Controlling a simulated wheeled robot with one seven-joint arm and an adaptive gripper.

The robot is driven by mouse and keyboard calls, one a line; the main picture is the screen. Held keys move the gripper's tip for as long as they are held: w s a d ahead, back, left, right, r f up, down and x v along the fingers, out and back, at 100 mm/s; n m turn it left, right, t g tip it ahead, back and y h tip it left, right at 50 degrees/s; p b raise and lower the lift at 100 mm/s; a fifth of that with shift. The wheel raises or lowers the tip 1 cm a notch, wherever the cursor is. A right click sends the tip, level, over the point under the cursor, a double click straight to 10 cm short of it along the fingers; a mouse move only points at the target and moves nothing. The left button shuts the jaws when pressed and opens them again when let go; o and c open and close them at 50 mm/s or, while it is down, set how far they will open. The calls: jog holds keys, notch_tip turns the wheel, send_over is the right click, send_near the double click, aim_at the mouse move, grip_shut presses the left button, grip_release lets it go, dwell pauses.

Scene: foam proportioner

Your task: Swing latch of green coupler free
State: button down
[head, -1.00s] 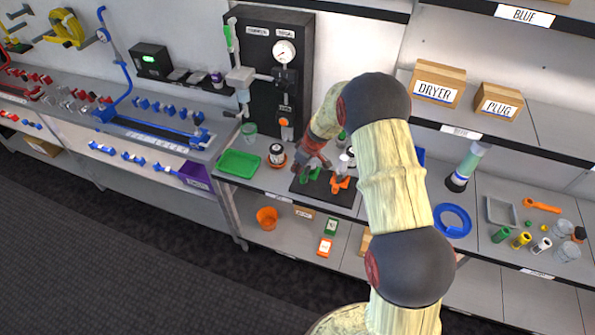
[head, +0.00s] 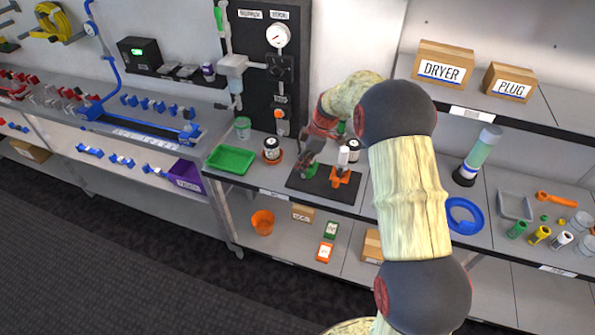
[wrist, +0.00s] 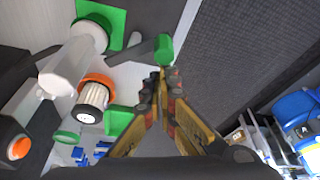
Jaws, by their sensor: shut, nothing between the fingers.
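The green coupler (head: 309,169) stands on the black mat (head: 325,190), mostly hidden behind my gripper in the head view. In the wrist view a green base plate (wrist: 112,14) and a pale cylinder with a green collar (wrist: 88,38) appear to be its parts. A grey lever with a green tip (wrist: 164,50), which looks like the latch, sticks out beside them. My gripper (wrist: 160,80) is shut and empty, its fingertips just short of the green tip in the picture. I cannot tell whether they touch. In the head view my gripper (head: 308,156) is over the mat's left part.
An orange coupler (head: 341,177) with a white top stands right of the green one. The black gauge panel (head: 268,65) rises behind. The bench's front edge is close.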

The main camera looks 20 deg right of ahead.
jog(key=n, duration=0.1)
jog(key=d+n+g, duration=0.1)
jog(key=n, duration=0.1)
jog(key=n+b, duration=0.1)
jog(key=shift+s+d+n+g, duration=0.3)
jog(key=shift+s+d+n, duration=0.05)
jog(key=shift+d+n, duration=0.05)
jog(key=shift+d, duration=0.1)
dwell(0.5)
jog(key=a, duration=0.4)
jog(key=p+v, duration=0.1)
jog(key=v, duration=0.9)
jog(key=shift+s, duration=0.25)
jog(key=shift+d, duration=0.1)
